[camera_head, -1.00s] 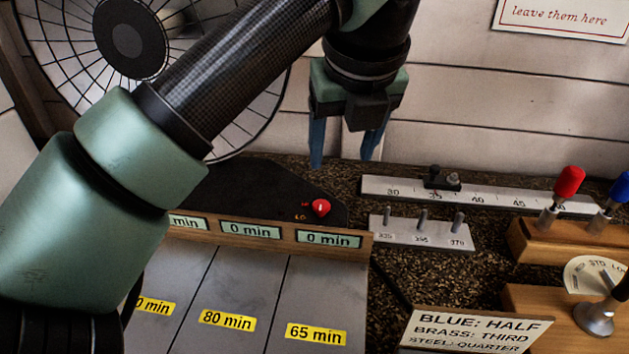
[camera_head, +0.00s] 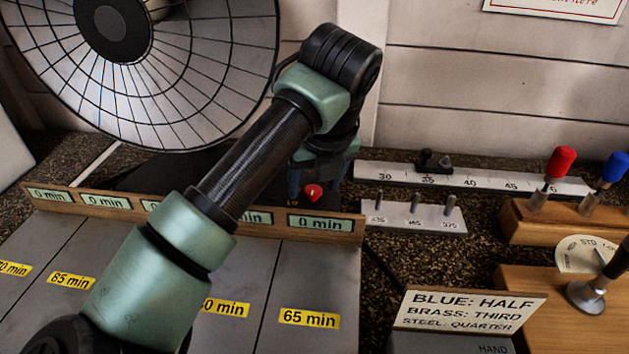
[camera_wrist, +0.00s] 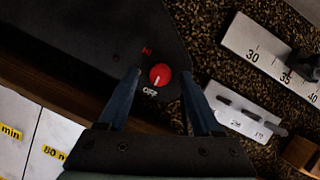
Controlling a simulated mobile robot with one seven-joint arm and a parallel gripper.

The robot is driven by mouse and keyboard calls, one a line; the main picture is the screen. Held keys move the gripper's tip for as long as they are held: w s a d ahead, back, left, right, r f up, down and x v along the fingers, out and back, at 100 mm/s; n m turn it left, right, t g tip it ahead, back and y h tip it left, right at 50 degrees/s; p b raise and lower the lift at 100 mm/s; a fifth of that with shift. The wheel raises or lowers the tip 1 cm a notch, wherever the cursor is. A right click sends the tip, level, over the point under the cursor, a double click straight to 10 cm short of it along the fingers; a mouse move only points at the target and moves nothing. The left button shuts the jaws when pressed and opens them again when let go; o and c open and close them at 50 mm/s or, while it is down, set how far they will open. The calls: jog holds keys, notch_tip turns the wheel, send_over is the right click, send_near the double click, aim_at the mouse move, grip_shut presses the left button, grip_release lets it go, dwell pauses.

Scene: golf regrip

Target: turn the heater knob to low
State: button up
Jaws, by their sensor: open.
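The heater knob (camera_head: 313,193) is small, round and red, on the dark heater base. In the wrist view the knob (camera_wrist: 160,75) has a white pointer mark aimed toward the "OFF" label printed just below it. A small red label (camera_wrist: 147,51), too small to read, sits above and left of the knob. My gripper (camera_wrist: 161,80) is open, with one blue finger on each side of the knob and a gap to it. In the head view my gripper (camera_head: 318,178) is over the knob, its fingers partly hidden by the arm.
The round wire-grille heater dish (camera_head: 150,70) stands at the back left. A wooden rail (camera_head: 340,228) with "0 min" displays runs in front of the knob. To the right are a metal ruler (camera_head: 400,176), a pegged block (camera_head: 420,214) and red-handled (camera_head: 560,165) and blue-handled tools (camera_head: 612,168).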

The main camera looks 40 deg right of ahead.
jog(key=shift+c, duration=0.3)
grip_shut()
jog(key=shift+w+m, duration=0.1)
jog(key=shift+m, duration=0.3)
jog(key=shift+w+a+m+g+h+b, duration=0.15)
jog(key=shift+m+g+h+b, duration=0.25)
jog(key=shift+m, duration=0.6)
jog(key=m+h, duration=0.1)
jog(key=m, duration=0.1)
jog(key=shift+m+g, duration=0.3)
jog(key=shift+m, duration=0.1)
jog(key=m, duration=0.1)
jog(key=m+g+p, duration=0.1)
jog(key=m, duration=0.1)
jog(key=shift+w+a+r+h, duration=0.1)
jog(key=shift+w+r+h, duration=0.05)
jog(key=shift+h, duration=0.15)
jog(key=shift+w+m+g+p, duration=0.1)
jog(key=shift+m+g+p, duration=0.5)
jog(key=shift+m, duration=1)
